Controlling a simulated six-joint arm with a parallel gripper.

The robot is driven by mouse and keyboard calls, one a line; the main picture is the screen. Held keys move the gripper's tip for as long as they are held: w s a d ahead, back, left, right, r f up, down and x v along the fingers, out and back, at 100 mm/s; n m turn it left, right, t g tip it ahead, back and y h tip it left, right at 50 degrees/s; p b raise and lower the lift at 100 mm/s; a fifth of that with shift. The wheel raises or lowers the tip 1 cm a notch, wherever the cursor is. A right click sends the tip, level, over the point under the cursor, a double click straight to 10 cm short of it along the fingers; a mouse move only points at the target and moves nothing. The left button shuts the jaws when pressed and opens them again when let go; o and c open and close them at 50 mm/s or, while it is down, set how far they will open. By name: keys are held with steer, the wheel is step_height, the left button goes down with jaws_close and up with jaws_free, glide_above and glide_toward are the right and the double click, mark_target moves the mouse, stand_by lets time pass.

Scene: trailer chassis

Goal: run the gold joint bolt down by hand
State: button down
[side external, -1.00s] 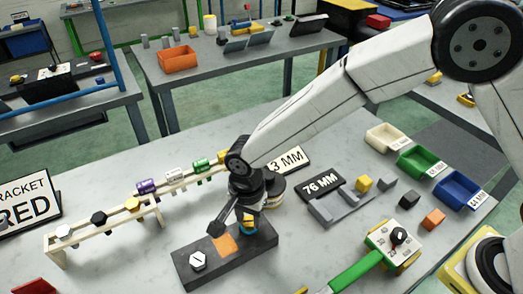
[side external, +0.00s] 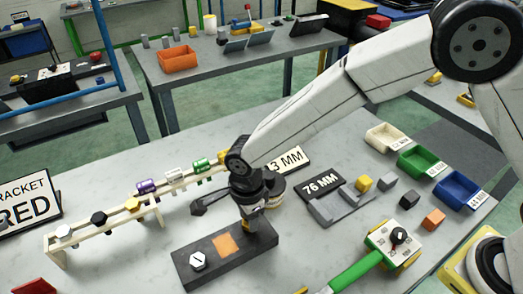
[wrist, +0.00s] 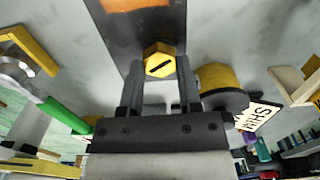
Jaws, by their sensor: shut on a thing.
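The gold joint bolt (wrist: 160,62) has a hex head with a dark slot, seen in the wrist view. It stands at the near end of the dark chassis plate (wrist: 112,35). My gripper (wrist: 160,78) is shut on the bolt head, one finger on each side. In the side external view, my gripper (side external: 251,212) points down over the right end of the dark plate (side external: 242,255). The bolt is mostly hidden there, and how deep it sits cannot be told.
A silver bolt (side external: 198,261) and an orange square (side external: 225,244) are on the plate. A wooden rack (side external: 105,228) with coloured pieces stands left. A green-handled tool (side external: 355,272) lies right. A 76 MM sign (side external: 321,184) and grey holder (side external: 337,207) stand behind it.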

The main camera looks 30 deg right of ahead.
steer(key=shift+w+a+r, duration=0.1)
steer(key=shift+w+r, duration=0.05)
steer(key=shift+r, duration=0.05)
steer(key=shift+c, duration=1.7)
jaws_free()
steer(key=shift+o, duration=0.3)
steer(key=shift+f, duration=0.1)
steer(key=shift+r, duration=3.95)
